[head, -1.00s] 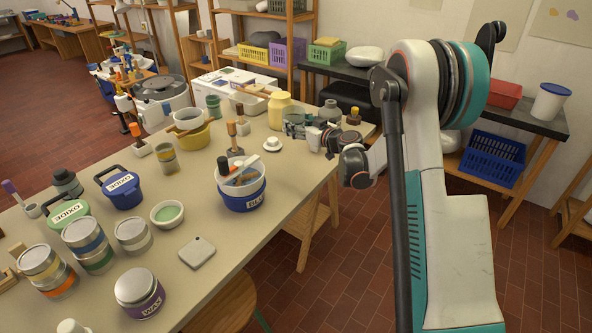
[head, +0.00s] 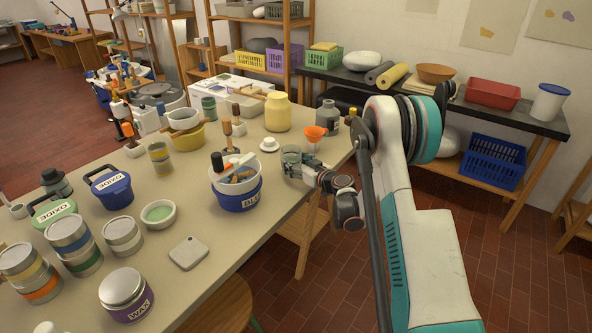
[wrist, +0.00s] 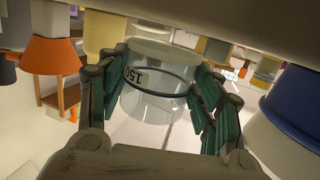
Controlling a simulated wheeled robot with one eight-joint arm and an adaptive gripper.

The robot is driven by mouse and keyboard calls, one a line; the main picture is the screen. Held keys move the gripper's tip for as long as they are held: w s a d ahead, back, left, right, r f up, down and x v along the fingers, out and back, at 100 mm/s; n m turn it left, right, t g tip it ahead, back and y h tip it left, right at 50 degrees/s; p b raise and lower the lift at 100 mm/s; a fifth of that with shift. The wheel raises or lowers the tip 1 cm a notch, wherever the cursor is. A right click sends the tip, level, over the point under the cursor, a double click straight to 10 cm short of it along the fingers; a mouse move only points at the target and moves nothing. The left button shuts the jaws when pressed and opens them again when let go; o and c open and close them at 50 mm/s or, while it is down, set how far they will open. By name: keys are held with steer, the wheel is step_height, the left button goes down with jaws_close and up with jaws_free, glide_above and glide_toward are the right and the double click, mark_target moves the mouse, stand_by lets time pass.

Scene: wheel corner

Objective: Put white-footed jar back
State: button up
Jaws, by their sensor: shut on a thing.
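A clear glass jar (head: 291,157) with a dark band and a "150" label is in my gripper, near the table's right edge. In the wrist view the jar (wrist: 152,100) stands between the fingers, with a pale round foot at its upper end; that view looks upside down. My gripper (head: 294,166) is shut on the jar's sides, reaching in from the right. I cannot tell whether the jar touches the table (head: 232,262).
An orange funnel (head: 315,133) and a grey bottle (head: 327,114) stand behind the jar. A white-and-blue bucket of tools (head: 238,194) is to its left, and a small white lidded dish (head: 269,145) is close by. A yellow jar (head: 278,112) stands further back.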

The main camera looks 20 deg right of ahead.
steer(key=shift+f, duration=0.9)
steer(key=shift+r, duration=0.1)
steer(key=o, duration=1.2)
